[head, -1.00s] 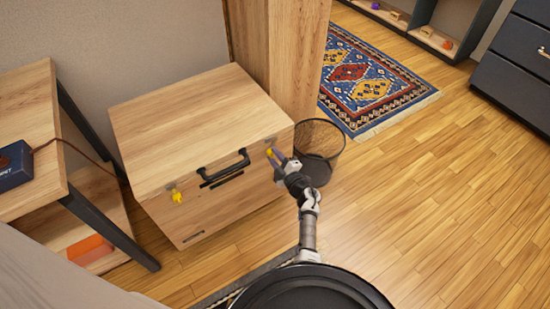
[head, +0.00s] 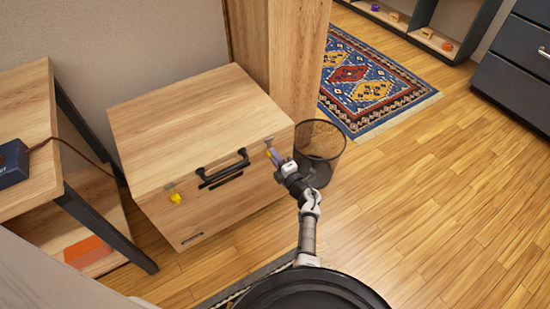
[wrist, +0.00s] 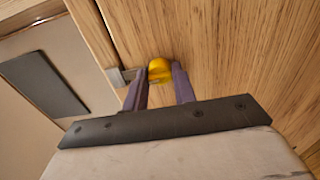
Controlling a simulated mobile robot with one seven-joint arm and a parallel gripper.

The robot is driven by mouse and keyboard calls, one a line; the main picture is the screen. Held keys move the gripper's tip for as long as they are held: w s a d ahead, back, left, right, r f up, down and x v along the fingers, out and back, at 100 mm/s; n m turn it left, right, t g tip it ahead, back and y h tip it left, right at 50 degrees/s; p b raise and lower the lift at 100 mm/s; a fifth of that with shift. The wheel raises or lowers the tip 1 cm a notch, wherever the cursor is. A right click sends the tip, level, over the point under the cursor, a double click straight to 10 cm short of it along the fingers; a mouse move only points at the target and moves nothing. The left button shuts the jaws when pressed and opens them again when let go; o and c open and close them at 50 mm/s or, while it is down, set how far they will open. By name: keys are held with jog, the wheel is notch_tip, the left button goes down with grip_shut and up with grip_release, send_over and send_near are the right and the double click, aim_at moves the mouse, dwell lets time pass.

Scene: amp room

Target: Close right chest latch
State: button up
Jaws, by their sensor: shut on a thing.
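The wooden chest (head: 225,207) stands against the wall with its lid (head: 195,120) down. Its yellow right latch (head: 268,153) is at the front right, close under the lid edge, mostly hidden by my gripper. In the wrist view the yellow latch (wrist: 160,70) sits between the purple fingertips, beside a small grey metal plate (wrist: 122,76). My gripper (wrist: 160,78) is shut on this latch; it also shows in the head view (head: 274,156). The yellow left latch (head: 175,197) hangs at the chest's front left. I cannot tell exactly how the right latch is turned.
A wire basket (head: 322,146) stands just right of the chest, close to my gripper. A wooden table (head: 35,110) with dark legs is on the left. A black handle (head: 224,168) sticks out from the chest front. The floor to the right is clear.

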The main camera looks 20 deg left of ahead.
jog(key=o, duration=1)
jog(key=p+v, duration=0.7)
jog(key=v, duration=0.7)
